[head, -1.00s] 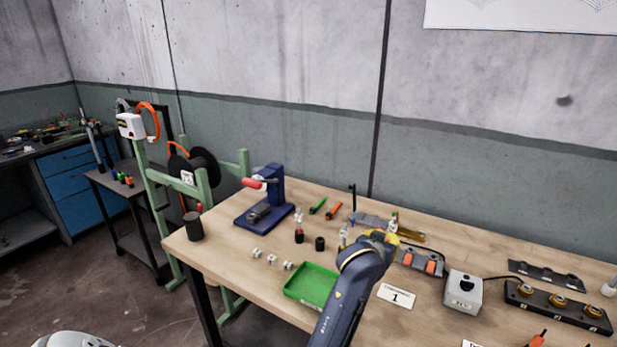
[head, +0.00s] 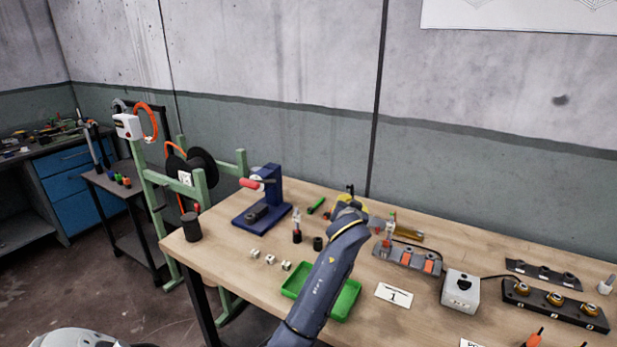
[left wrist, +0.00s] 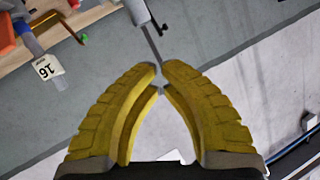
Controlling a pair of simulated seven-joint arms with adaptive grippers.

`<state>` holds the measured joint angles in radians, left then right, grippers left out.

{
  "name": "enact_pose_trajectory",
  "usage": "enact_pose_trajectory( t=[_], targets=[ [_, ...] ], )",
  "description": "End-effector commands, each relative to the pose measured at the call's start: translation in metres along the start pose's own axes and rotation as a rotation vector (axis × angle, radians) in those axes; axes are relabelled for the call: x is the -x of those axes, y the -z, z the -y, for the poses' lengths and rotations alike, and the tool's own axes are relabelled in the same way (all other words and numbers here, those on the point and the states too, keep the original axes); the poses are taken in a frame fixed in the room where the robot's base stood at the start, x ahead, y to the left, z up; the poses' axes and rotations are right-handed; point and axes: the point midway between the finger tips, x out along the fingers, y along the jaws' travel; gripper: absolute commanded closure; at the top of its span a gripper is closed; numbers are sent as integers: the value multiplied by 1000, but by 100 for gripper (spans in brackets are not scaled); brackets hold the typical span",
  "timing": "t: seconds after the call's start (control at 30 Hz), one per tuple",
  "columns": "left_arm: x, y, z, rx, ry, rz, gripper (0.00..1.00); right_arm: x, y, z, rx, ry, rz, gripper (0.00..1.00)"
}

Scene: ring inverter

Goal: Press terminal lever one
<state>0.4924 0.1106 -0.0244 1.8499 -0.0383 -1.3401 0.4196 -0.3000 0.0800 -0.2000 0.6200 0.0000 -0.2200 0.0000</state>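A grey terminal block (head: 418,262) with orange levers (head: 429,266) sits on the wooden bench, right of my left arm. I cannot tell the lever positions at this size. My left gripper (head: 349,203) is behind and left of the block, apart from it and near a thin dark post. In the left wrist view, the yellow fingers (left wrist: 161,68) meet at their tips with nothing seen between them. My right gripper is not in view.
A green tray (head: 346,300) lies partly hidden under my left arm. A white card marked 1 (head: 394,296) and a grey-white box (head: 461,291) lie in front of the block. A blue press (head: 268,198) stands at left.

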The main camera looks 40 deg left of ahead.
Motion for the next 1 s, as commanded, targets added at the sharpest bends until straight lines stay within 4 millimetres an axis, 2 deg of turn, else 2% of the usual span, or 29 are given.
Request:
enact_pose_trajectory(
  t=[0.3,0.7,1.0],
  targets=[
    [-23,1,53,-96,125,16,100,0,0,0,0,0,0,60],
    [-44,0,121,-209,275,51,100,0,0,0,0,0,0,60],
    [-52,1,161,-270,359,75,100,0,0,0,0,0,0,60]
  ],
)
